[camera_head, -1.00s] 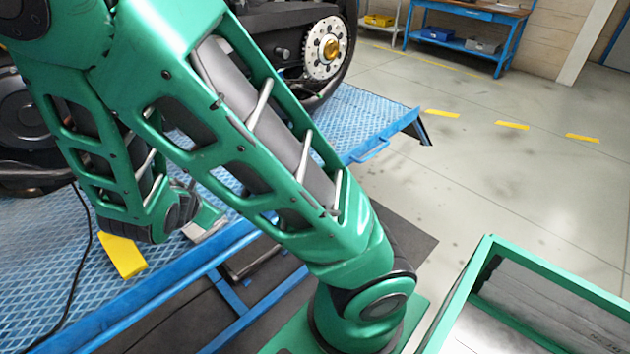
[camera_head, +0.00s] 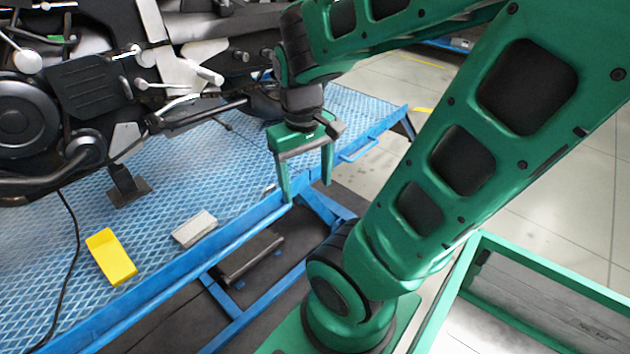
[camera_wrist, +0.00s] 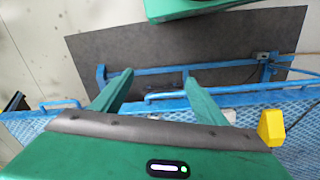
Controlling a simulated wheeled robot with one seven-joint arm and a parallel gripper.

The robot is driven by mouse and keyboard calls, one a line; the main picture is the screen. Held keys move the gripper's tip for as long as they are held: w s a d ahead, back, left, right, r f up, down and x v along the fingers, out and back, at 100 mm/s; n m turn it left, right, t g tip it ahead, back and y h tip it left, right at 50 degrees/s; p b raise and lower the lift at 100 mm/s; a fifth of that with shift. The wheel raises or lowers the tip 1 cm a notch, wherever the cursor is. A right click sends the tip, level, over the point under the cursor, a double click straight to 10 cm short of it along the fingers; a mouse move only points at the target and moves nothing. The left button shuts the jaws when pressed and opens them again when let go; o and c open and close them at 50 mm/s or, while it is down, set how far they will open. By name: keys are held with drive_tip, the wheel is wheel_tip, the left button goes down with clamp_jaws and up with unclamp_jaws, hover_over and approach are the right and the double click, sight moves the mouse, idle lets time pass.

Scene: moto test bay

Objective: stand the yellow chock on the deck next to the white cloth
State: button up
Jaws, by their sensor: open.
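The yellow chock (camera_head: 110,257) rests on the blue mesh deck (camera_head: 160,268), left of the white cloth (camera_head: 194,229), with a small gap between them. The cloth looks like a small flat folded pad. My gripper (camera_head: 308,191) is open and empty, fingers pointing down, above the deck's front edge rail, right of the cloth and well apart from the chock. In the wrist view the gripper's fingers (camera_wrist: 158,88) are spread with nothing between them. The chock (camera_wrist: 271,127) shows at the right there, and the cloth (camera_wrist: 229,115) is mostly hidden behind a finger.
A dark motorcycle (camera_head: 95,90) stands over the back of the deck. A black cable (camera_head: 75,245) runs down left of the chock. The blue rail (camera_head: 230,232) borders the deck's front. A green-framed box (camera_head: 540,265) stands at the lower right.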

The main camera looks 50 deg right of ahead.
drive_tip(key=s, duration=0.1)
drive_tip(key=s+r+m, duration=0.2)
drive_tip(key=shift+s+a+y, duration=0.2)
drive_tip(key=shift+s+y, duration=0.2)
